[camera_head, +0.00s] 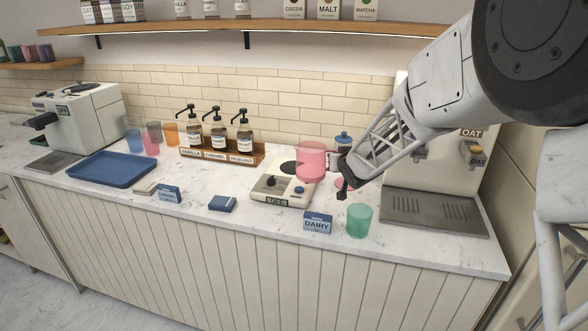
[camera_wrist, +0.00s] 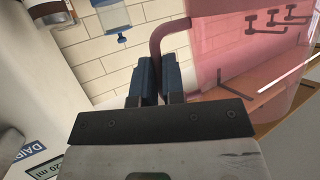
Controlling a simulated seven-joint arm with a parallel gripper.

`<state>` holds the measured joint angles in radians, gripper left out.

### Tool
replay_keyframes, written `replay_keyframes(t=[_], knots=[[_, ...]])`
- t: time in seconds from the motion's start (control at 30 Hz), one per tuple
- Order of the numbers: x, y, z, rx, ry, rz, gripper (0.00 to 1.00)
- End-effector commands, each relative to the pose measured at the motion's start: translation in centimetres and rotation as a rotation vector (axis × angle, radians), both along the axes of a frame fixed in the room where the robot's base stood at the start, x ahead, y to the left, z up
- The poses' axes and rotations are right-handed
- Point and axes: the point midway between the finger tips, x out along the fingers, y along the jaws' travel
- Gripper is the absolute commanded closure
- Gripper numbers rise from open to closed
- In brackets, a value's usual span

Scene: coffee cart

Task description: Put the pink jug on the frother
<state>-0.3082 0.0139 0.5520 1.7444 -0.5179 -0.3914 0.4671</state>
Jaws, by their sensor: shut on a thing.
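The pink jug (camera_head: 311,160) is translucent and looks roughly upright in the head view, above the back right part of the frother. It fills the right side of the wrist view (camera_wrist: 255,60). My gripper (camera_head: 342,180) is to the right of the jug and shut on its handle; in the wrist view its dark fingers (camera_wrist: 160,78) meet at the handle. The frother (camera_head: 278,192) is a low, pale unit with a dial, a small display and a dark round plate (camera_head: 290,168). The jug's base partly overlaps the plate in the picture; I cannot tell whether they touch.
A green cup (camera_head: 359,220) and a blue DAIRY sign (camera_head: 317,222) stand in front. A blue-lidded container (camera_head: 343,141) is behind my gripper. A milk dispenser (camera_head: 430,195) is at right. Syrup bottles (camera_head: 218,137) and a blue tray (camera_head: 112,169) are left.

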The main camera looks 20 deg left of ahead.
Motion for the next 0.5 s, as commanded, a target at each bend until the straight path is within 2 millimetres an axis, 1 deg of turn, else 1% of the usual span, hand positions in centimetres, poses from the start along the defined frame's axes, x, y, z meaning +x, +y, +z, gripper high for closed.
replay_keyframes(t=[0.03,0.1,0.2,0.33,0.5], knots=[[0.1,1.0,-0.1,0.000,0.000,0.021,1.00],[0.2,2.1,-0.4,0.000,0.001,0.046,1.00],[0.2,3.2,-0.7,0.000,0.002,0.074,1.00],[0.2,4.0,-0.8,0.001,0.003,0.092,1.00],[0.2,4.1,-0.8,0.001,0.003,0.098,1.00]])
